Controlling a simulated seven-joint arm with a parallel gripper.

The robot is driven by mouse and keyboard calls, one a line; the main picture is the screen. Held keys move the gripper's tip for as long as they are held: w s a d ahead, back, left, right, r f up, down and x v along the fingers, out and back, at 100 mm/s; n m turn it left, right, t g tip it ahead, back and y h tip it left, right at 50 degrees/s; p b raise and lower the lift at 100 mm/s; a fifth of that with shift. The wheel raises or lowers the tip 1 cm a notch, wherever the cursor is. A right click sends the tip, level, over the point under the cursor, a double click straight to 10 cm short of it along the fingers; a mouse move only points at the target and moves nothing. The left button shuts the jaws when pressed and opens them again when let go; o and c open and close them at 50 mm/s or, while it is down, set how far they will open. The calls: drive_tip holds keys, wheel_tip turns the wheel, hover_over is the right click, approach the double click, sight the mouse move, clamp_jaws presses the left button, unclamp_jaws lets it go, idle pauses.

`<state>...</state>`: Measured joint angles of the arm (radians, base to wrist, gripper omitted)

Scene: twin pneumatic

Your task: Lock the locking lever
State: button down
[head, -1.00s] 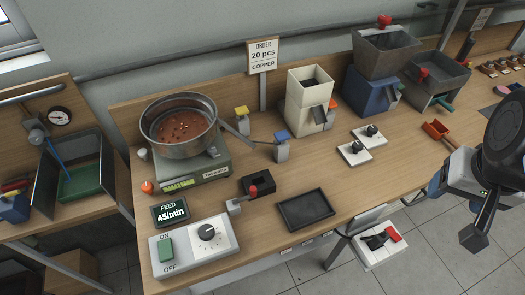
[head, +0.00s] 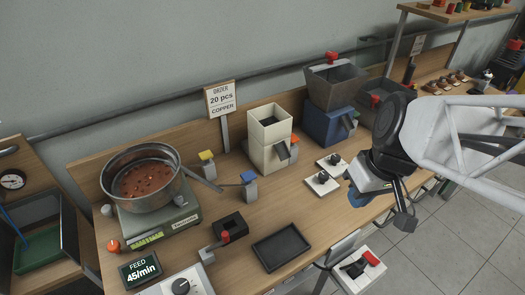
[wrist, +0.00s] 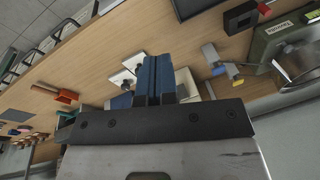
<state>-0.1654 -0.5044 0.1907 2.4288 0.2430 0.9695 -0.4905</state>
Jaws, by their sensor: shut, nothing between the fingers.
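A white box (head: 345,284) hangs at the bench's front edge in the head view. It carries a black lever (head: 354,269) with a red end (head: 371,258), lying low across its top. A black block with a red-knobbed lever (head: 226,238) stands on the bench. No label shows which one is the locking lever. My gripper (head: 356,199) is at the bench's right front, above and apart from the white box. In the wrist view its blue fingers (wrist: 152,62) are together with nothing between them.
Two small white plates with black knobs (head: 323,182) lie left of my gripper. A black tray (head: 282,247) lies near the front edge. A cream hopper (head: 268,128) and a blue-based grey hopper (head: 335,85) stand behind. Floor (head: 450,240) is open at right.

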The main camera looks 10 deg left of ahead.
drive_tip(key=a+f+n+g+y, duration=0.1)
drive_tip(key=a+f+n, duration=0.2)
drive_tip(key=a, duration=0.4)
drive_tip(key=w+a+f+n+g+y, duration=0.1)
drive_tip(key=a+f+n+g, duration=0.1)
drive_tip(key=a, duration=0.5)
drive_tip(key=a+f+n+g+y, duration=0.1)
drive_tip(key=a+f+n, duration=0.3)
drive_tip(key=a+n, duration=0.2)
drive_tip(key=shift+w+a+f+g, duration=0.25)
drive_tip(key=shift+a+g, duration=0.15)
drive_tip(key=shift+a, duration=0.2)
drive_tip(key=shift+s, duration=0.1)
drive_tip(key=shift+x, duration=5)
